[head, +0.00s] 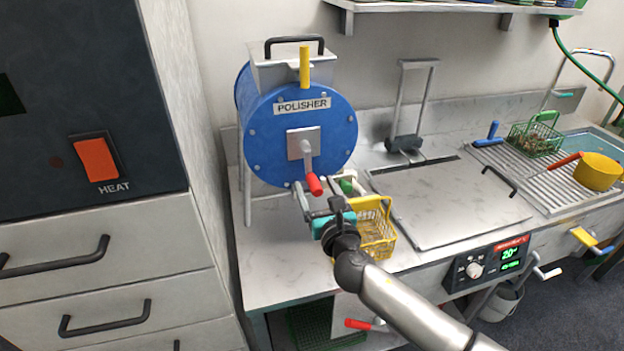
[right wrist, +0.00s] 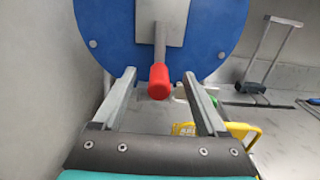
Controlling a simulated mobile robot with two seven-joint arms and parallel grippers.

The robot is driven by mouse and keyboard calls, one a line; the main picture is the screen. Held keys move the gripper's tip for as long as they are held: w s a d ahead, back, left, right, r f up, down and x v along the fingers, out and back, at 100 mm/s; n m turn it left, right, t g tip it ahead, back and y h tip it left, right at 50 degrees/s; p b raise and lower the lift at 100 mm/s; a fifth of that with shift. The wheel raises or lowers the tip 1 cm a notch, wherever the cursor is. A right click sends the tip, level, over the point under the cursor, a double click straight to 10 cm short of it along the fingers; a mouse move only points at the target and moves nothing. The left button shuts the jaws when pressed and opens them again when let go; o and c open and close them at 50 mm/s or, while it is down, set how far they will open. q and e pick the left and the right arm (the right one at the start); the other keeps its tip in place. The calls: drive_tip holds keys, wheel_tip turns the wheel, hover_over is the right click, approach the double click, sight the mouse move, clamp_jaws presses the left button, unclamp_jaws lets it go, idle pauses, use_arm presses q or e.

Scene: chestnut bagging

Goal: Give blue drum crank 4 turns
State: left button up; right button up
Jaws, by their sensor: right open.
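The blue drum (head: 335,112), labelled POLISHER, stands on the counter. Its crank hangs downward from a square metal plate (head: 296,139) on the drum face, with a red grip (head: 314,185) at the low end. My right gripper (head: 321,190) is open in front of the drum, just below the crank. In the right wrist view the red grip (right wrist: 159,82) appears between the two spread fingers (right wrist: 159,76), with gaps on both sides; how far it reaches between them in depth is hard to tell. My left gripper is not in view.
A yellow basket (head: 388,212) stands on the counter just right of my right gripper. A yellow handle (head: 304,66) sticks up at the drum's top. A flat metal lid (head: 445,205) and a control panel (head: 490,264) lie to the right; the dark HEAT cabinet (head: 60,60) stands left.

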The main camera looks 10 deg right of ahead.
drive_tip(key=s+p, duration=0.1)
drive_tip(key=s, duration=0.8)
drive_tip(key=shift+d+p, duration=0.2)
drive_tip(key=shift+p, duration=0.1)
drive_tip(key=s+d+f+m+g+h+b, duration=0.1)
drive_tip(key=s+d+f+m+g+b, duration=0.25)
drive_tip(key=f, duration=0.85)
drive_tip(key=s+d+f+m+g+b, duration=0.15)
drive_tip(key=s+f+m, duration=0.35)
drive_tip(key=f, duration=0.7)
drive_tip(key=s+d+f+m+g+h+b, duration=0.15)
drive_tip(key=f+m+g, duration=0.35)
drive_tip(key=f, duration=0.6)
drive_tip(key=s+a+f+m+g+b, duration=0.1)
drive_tip(key=s+f+m+g+b, duration=0.1)
drive_tip(key=s+f+m, duration=0.4)
drive_tip(key=s+a+f+m+g+y+b, duration=0.1)
drive_tip(key=s+f+m, duration=0.6)
drive_tip(key=s, duration=0.9)
drive_tip(key=s+f+m+g+y+b, duration=0.1)
drive_tip(key=s+f+m+g+b, duration=0.2)
drive_tip(key=s+f+m, duration=0.4)
drive_tip(key=s+f+g, duration=0.1)
drive_tip(key=s+f, duration=0.3)
drive_tip(key=shift+a, duration=0.4)
